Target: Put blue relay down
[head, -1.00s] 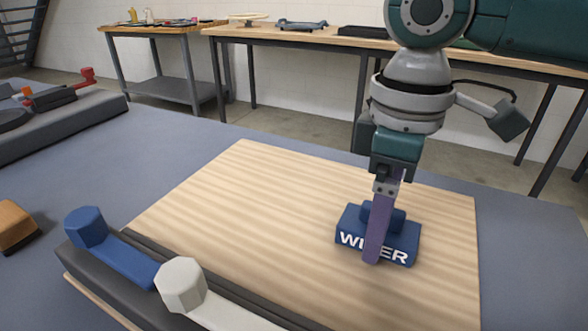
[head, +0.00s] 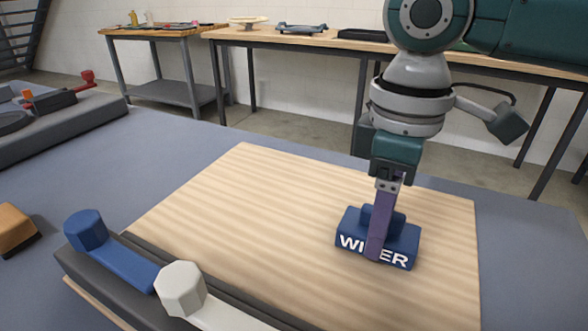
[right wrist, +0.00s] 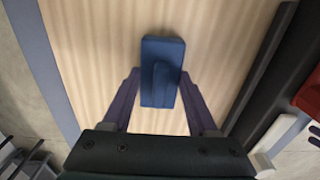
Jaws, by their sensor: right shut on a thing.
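The blue relay (head: 351,226) is a blue block with a raised ridge on top and white lettering on its front. It sits at the right part of the pale wooden board (head: 250,200), and appears to rest on it. My right gripper (head: 376,245) points down from above, its purple fingers shut on the relay; the near finger hides part of the lettering. In the right wrist view the relay (right wrist: 161,60) lies between the tips of the two purple fingers (right wrist: 158,85). My left gripper is not in view.
A dark rail with a blue knob (head: 86,230) and a white knob (head: 181,288) runs along the board's near-left edge. An orange block (head: 14,228) lies at far left. A grey fixture (head: 60,120) stands behind it. The board's middle is clear.

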